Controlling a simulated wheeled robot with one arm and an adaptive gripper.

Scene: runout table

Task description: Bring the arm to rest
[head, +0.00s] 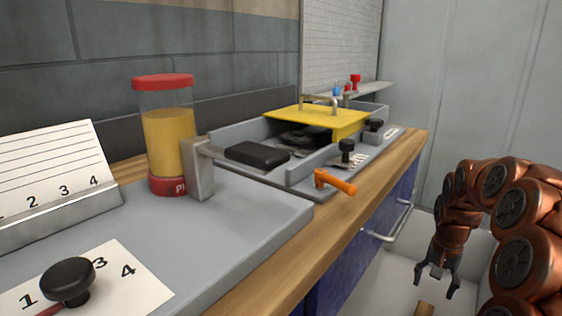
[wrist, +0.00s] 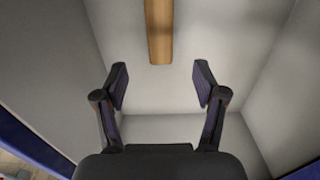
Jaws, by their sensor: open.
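My gripper (head: 436,274) hangs from my copper-coloured arm at the right of the head view, pointing down. It is beside the worktop and lower than its top, over a white-walled space. In the wrist view my gripper (wrist: 160,85) has its two dark fingers spread wide with nothing between them. A wooden bar (wrist: 159,30) lies beyond the fingertips, apart from them. Its end (head: 425,308) also shows at the bottom of the head view, below my gripper. How far it lies below the fingers I cannot tell.
The wooden worktop (head: 290,262) has a blue front with a metal handle (head: 400,222), left of my gripper. On it stand a red-capped jar (head: 169,140), a grey unit with a yellow plate (head: 318,118), and an orange lever (head: 335,182) at the edge. White walls (wrist: 60,60) surround my gripper.

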